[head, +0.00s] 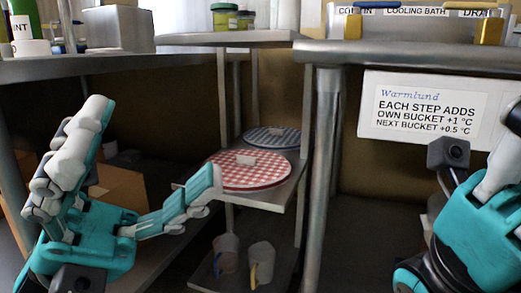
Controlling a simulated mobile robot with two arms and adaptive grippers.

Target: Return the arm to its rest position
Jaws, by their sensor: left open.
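My left gripper (157,142) is in the lower left of the head view. Its two grey and teal fingers are spread wide, with nothing between them. One finger points up and the other reaches right, overlapping the view of the shelf rack.
A metal bench (400,54) with a hanging sign (432,108) stands at right. A rack shelf (275,203) holds red-checked (262,179) and blue-striped (272,143) round lids. Mugs (261,262) stand below. A cardboard box (122,188) is behind my left gripper, under the left bench (40,69).

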